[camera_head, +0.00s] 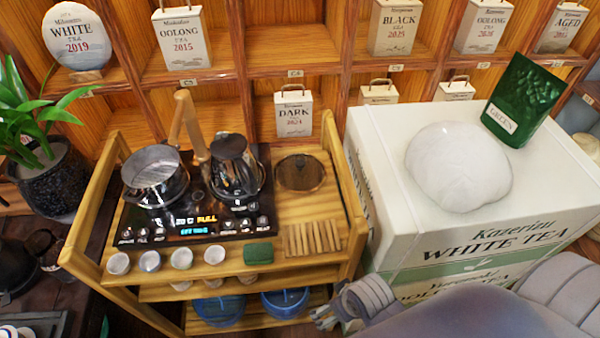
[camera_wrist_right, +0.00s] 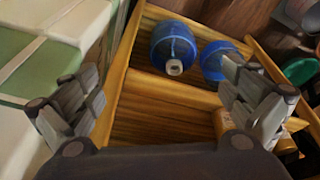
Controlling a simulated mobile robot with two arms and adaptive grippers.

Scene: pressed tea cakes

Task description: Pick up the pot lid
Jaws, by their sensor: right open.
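The pot lid (camera_head: 300,173), a round dark glass disc with a small knob, lies on the wooden cart's top to the right of the kettle. My right gripper (camera_head: 345,304) is at the cart's front right corner, well below and to the right of the lid in the head view, and apart from it. In the right wrist view my right gripper (camera_wrist_right: 162,105) has its fingers spread wide with nothing between them. The lid does not show in the right wrist view. My left gripper is not in view.
The cart (camera_head: 338,264) also bears a glass pot (camera_head: 155,177), a dark kettle (camera_head: 236,165), a control panel, small cups, a green block (camera_head: 257,254) and wooden sticks (camera_head: 312,239). White tea boxes (camera_head: 400,220) stand close on the right. Blue vessels (camera_wrist_right: 174,45) sit on a lower shelf.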

